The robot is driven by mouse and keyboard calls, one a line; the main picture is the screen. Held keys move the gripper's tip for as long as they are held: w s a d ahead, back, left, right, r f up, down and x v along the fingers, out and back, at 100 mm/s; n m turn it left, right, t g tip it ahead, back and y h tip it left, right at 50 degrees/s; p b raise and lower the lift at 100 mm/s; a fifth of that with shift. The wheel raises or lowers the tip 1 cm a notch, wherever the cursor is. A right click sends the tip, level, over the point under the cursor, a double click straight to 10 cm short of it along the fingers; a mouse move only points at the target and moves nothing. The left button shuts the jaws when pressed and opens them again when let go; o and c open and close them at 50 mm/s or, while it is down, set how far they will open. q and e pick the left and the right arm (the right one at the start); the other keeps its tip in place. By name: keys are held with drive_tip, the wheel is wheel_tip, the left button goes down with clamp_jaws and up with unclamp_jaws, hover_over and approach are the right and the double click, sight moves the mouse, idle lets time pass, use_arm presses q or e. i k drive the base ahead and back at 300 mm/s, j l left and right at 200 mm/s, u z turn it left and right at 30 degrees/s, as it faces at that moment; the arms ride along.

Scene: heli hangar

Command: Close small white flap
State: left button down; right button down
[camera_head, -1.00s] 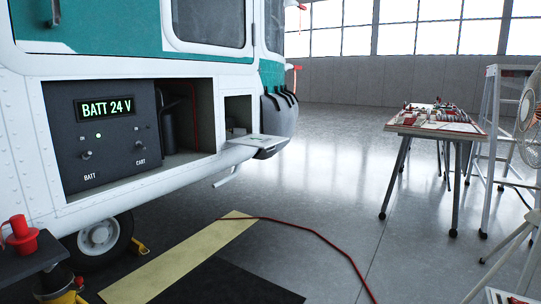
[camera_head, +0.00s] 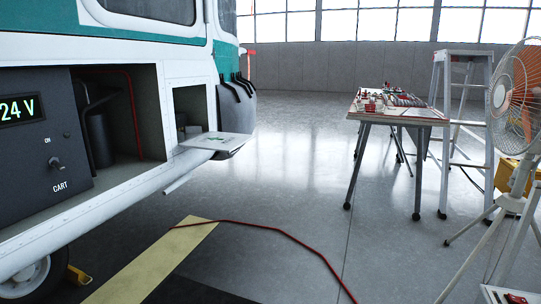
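A small white flap (camera_head: 217,141) on the helicopter's side stands open. It sticks out flat, roughly level, at the lower edge of a small square compartment (camera_head: 189,110) to the right of the large bay. Some small dark marks or parts show on its upper face, too small to tell. Neither of my grippers shows in the view.
A red cable (camera_head: 285,234) runs across the floor. A work table (camera_head: 398,112), a ladder (camera_head: 462,120) and an orange fan (camera_head: 520,95) stand at right.

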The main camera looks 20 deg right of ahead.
sight(213, 141)
drive_tip(key=i+z, duration=0.35)
drive_tip(key=i, duration=0.6)
